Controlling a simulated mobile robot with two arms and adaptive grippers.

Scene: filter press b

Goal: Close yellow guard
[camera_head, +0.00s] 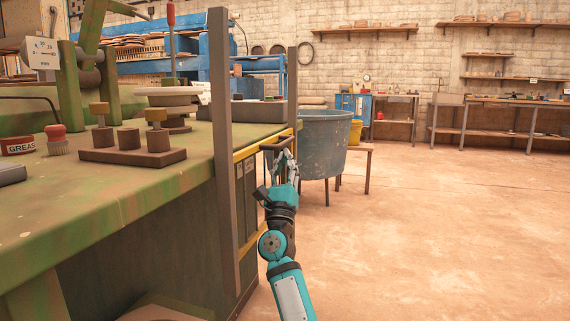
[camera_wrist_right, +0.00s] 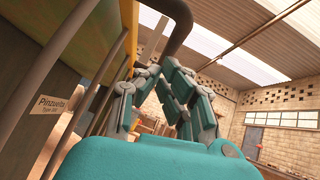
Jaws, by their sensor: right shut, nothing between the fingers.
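The yellow guard (camera_head: 248,150) is a yellow-edged frame with dark panels on the end of the green bench, between two upright posts. Its yellow edge also shows in the right wrist view (camera_wrist_right: 128,42). A dark bent handle (camera_head: 275,145) sticks out near its top; it arches above my fingers in the right wrist view (camera_wrist_right: 180,28). My right gripper (camera_head: 286,160) is just below and beside this handle, fingers pointing up. Its fingers (camera_wrist_right: 165,88) are together with nothing held. I cannot tell whether they touch the handle. My left gripper is out of view.
The green bench (camera_head: 130,195) carries a wooden peg block (camera_head: 133,155), a grease tin (camera_head: 18,145) and a brush (camera_head: 56,140). A grey post (camera_head: 224,150) stands close left of my right arm. A blue-grey tub (camera_head: 325,145) stands behind the gripper. The floor (camera_head: 440,220) to the right is clear.

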